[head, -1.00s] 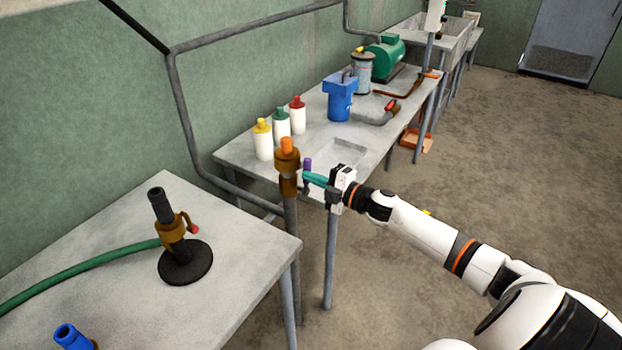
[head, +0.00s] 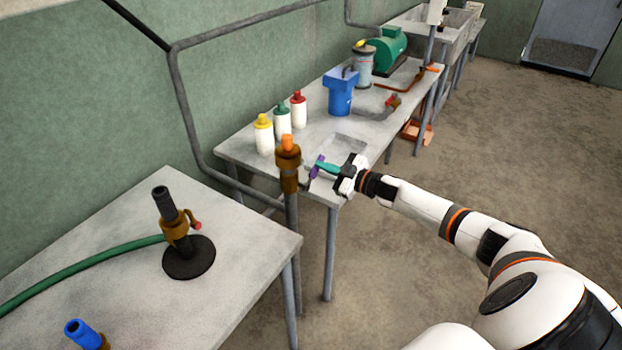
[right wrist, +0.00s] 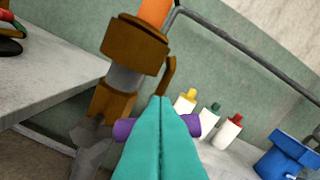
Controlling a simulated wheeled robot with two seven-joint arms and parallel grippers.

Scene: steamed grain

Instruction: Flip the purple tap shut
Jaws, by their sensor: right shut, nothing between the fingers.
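The purple tap handle (head: 317,168) is a short purple grip beside the brown valve body (head: 288,172), which tops an upright pipe and has an orange end. The handle leans to the right in the head view. My right gripper (head: 322,166) has teal fingers, shut and empty, with their tips at the handle. In the right wrist view the purple handle (right wrist: 208,122) shows on both sides of the shut fingers (right wrist: 161,100), which hide its middle. The brown valve body (right wrist: 136,45) stands just left of the fingertips. I cannot tell whether they touch the handle. My left gripper is out of view.
The far table (head: 235,150) holds white bottles with yellow, green and red caps (head: 282,122), a blue container (head: 340,92) and a green machine (head: 388,50). The near table (head: 110,235) holds a black-based stand (head: 188,258) with a green hose. Open floor lies right.

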